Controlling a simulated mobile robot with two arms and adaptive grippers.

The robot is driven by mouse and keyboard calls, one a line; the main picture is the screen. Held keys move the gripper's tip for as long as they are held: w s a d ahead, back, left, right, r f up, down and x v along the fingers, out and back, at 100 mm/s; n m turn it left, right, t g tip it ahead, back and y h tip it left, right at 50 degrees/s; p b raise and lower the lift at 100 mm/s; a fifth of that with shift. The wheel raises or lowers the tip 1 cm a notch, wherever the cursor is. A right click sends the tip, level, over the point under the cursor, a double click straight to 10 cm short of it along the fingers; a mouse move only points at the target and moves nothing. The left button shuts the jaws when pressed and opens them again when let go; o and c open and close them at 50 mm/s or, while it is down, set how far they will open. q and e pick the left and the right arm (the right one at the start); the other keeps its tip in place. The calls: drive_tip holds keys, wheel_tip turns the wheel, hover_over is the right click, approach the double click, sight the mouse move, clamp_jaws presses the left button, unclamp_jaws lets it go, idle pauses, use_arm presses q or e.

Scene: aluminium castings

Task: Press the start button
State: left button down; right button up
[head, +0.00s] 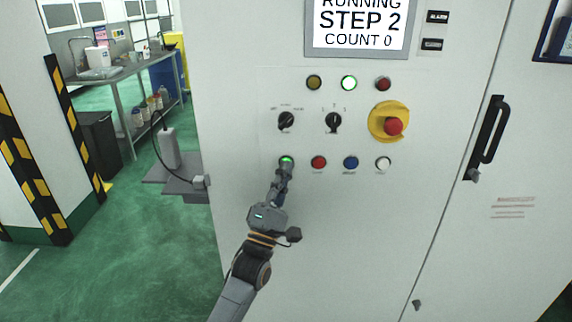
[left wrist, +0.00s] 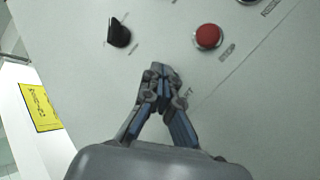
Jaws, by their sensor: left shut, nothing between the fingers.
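The green start button (head: 286,160) is at the left end of the lower button row on the white cabinet's control panel in the head view. It is lit green, and my left gripper (head: 285,168) is right at it, covering its lower part. In the left wrist view, the fingers of my left gripper (left wrist: 158,70) are shut and empty, with their tips at the panel. The green button is hidden behind the fingertips there. The screen (head: 358,25) reads RUNNING, STEP 2, COUNT 0. My right gripper is not in view.
Beside the green button are a red button (head: 318,162), a blue one (head: 351,162) and a white one (head: 383,163). Above are two black selector knobs and a red emergency stop (head: 393,126) on yellow. A black door handle (head: 486,138) is at right. A bench (head: 130,70) stands far left.

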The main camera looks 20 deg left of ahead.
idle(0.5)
use_arm(q)
drive_tip(key=shift+s+d+p, duration=0.15)
drive_tip(key=shift+s+p, duration=0.25)
drive_tip(key=shift+s, duration=0.3)
drive_tip(key=shift+s, duration=0.1)
drive_tip(key=s+p, duration=0.1)
drive_tip(key=s, duration=0.1)
drive_tip(key=s+d+p, duration=0.1)
drive_tip(key=s, duration=0.1)
drive_tip(key=shift+s+d, duration=0.2)
drive_tip(key=shift+s, duration=0.15)
drive_tip(key=shift+f, duration=0.1)
